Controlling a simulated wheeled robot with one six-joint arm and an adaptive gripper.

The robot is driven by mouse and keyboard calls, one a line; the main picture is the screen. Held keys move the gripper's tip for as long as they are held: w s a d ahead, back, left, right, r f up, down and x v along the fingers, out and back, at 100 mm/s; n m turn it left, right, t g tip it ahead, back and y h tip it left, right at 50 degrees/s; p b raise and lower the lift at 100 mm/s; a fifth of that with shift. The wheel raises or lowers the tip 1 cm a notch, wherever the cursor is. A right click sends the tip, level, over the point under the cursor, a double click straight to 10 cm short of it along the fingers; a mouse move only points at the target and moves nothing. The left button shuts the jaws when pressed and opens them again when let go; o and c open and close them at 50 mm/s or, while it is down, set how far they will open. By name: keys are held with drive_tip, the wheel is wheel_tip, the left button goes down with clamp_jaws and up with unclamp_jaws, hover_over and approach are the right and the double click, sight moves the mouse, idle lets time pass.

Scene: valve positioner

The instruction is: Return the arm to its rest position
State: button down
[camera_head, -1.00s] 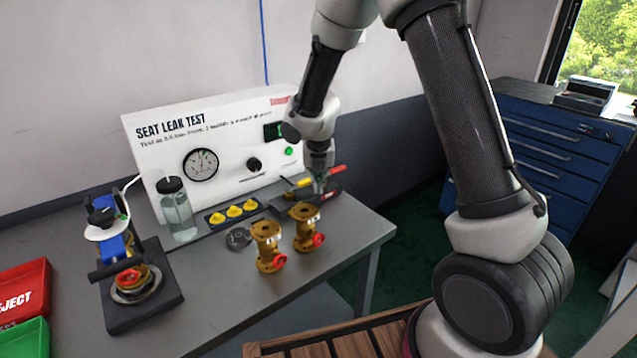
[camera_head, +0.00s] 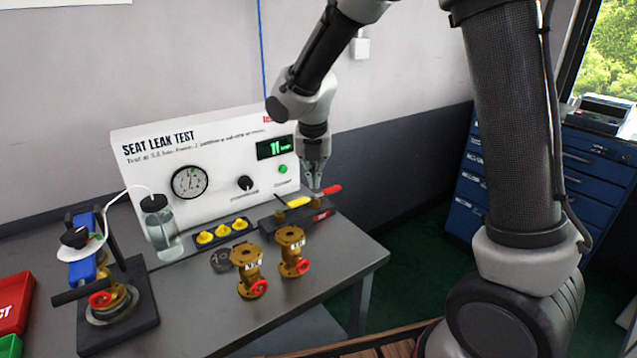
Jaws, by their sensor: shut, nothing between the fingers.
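My gripper (camera_head: 315,188) points down at the back right of the grey bench (camera_head: 320,262). I cannot tell whether the fingertips touch the tools. My arm reaches over the bench from the right side of the view.
Two brass valves, one (camera_head: 249,270) left of the other (camera_head: 291,252), stand on the bench. The seat leak test panel (camera_head: 215,170), bottle (camera_head: 161,228) and clamp fixture (camera_head: 118,310) are behind and left. Blue drawers (camera_head: 500,170) stand right.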

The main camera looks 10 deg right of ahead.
idle(0.3)
drive_tip(key=s+d+r+m, duration=0.4)
drive_tip(key=s+d+m, duration=0.3)
drive_tip(key=s+m, duration=0.2)
drive_tip(key=s+d+r+m+t, duration=0.1)
drive_tip(key=s+d+r+m, duration=0.4)
drive_tip(key=s+m, duration=0.4)
drive_tip(key=s+d+r+m, duration=0.4)
drive_tip(key=s+d+m, duration=0.4)
drive_tip(key=m, duration=0.7)
drive_tip(key=shift+s+d+r+t+y, duration=0.3)
drive_tip(key=shift+s+d+y, duration=0.1)
drive_tip(key=shift+s, duration=0.6)
